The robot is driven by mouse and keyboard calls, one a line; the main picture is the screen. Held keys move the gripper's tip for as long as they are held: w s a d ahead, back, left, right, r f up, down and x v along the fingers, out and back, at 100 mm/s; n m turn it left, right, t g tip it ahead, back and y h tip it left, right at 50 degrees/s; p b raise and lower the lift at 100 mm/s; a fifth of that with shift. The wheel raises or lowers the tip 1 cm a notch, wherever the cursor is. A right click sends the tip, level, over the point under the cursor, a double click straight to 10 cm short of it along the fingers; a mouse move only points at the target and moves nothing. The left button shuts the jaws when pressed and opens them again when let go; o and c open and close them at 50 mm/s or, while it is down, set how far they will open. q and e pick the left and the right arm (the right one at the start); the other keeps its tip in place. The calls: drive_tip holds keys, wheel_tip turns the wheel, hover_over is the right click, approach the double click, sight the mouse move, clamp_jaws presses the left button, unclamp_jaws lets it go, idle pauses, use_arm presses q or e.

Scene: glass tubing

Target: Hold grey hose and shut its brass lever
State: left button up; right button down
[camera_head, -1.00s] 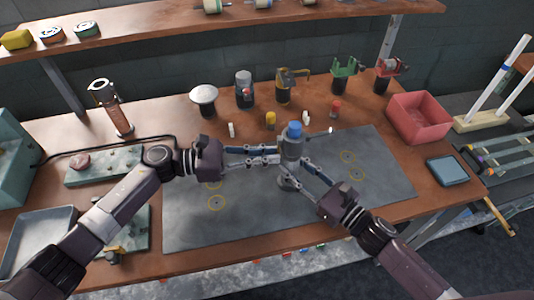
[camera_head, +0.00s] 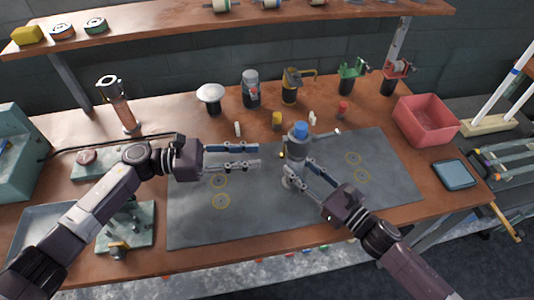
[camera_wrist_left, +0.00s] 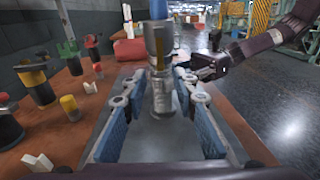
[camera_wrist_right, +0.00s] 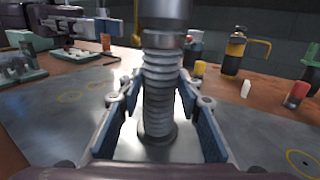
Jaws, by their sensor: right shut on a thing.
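The grey hose (camera_head: 297,151) stands upright on the dark mat, with a blue cap (camera_head: 299,129) on top. The right wrist view shows its ribbed lower part (camera_wrist_right: 158,95) between my right fingers. My right gripper (camera_head: 290,175) is shut on it from the right and front. A small brass lever (camera_head: 283,155) shows on the hose's left side; in the left wrist view the lever (camera_wrist_left: 160,55) appears to lie along the upper body. My left gripper (camera_head: 258,156) is open and empty, left of the hose and apart from it, fingers pointing at it.
Several coloured fittings stand along the back, including a yellow-black one (camera_head: 290,86) and a green one (camera_head: 350,77). A red bin (camera_head: 426,121) is at the right. Grey trays lie at the left. The mat (camera_head: 235,218) is mostly clear.

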use_arm(q)
drive_tip(key=a, duration=0.5)
drive_tip(key=shift+s+a+r, duration=0.15)
drive_tip(key=shift+s+a, duration=0.15)
drive_tip(key=shift+s, duration=0.05)
use_arm(e)
drive_tip(key=c, duration=1.3)
unclamp_jaws()
